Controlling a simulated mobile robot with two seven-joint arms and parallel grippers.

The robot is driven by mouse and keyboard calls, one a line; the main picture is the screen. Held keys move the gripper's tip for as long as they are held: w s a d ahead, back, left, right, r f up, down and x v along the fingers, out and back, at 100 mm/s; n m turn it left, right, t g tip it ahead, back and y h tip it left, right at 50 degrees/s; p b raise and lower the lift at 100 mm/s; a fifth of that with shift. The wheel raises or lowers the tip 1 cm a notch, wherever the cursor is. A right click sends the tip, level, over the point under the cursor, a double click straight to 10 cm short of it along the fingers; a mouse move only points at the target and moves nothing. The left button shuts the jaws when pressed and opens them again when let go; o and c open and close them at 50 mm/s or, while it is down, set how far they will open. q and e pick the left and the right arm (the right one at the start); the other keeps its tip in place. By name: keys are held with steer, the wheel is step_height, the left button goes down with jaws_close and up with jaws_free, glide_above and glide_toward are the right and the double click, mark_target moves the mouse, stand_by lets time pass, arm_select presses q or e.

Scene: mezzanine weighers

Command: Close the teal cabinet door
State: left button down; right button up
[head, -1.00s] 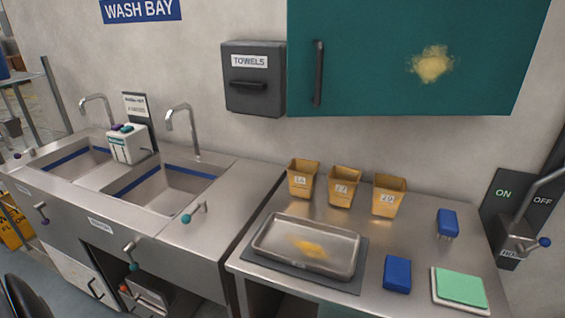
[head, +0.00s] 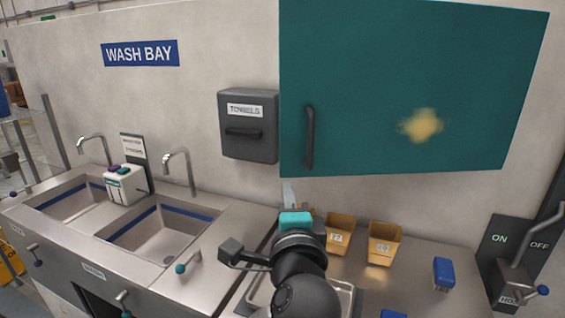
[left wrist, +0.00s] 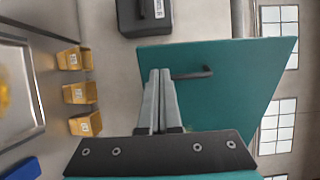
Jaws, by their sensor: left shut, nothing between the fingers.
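The teal cabinet door (head: 365,85) hangs high on the wall in the head view, with a dark vertical handle (head: 310,137) near its left edge and a yellowish smudge on its face. I cannot tell how far it stands open, and no cabinet inside shows. In the left wrist view the door (left wrist: 235,85) and its handle (left wrist: 192,74) lie beyond my fingers. My left gripper (head: 289,186) is shut and empty, pointing up just below the door's lower left corner. Its fingers also show in the left wrist view (left wrist: 158,75). I cannot tell whether they touch the door. My right gripper is out of view.
A dark towel dispenser (head: 248,125) is on the wall left of the door. Below are sinks (head: 162,232), yellow bins (head: 384,243), a blue brush (head: 443,272) and a metal tray (left wrist: 20,80), partly hidden by my arm. A lever switch (head: 515,275) is at right.

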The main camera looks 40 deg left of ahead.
mark_target(282, 157)
arm_select(q)
steer(key=p+x, duration=0.2)
steer(key=x, duration=1)
steer(key=shift+d, duration=0.1)
steer(key=shift+w+a+f, duration=0.1)
steer(key=shift+w+a, duration=0.25)
steer(key=shift+w, duration=0.1)
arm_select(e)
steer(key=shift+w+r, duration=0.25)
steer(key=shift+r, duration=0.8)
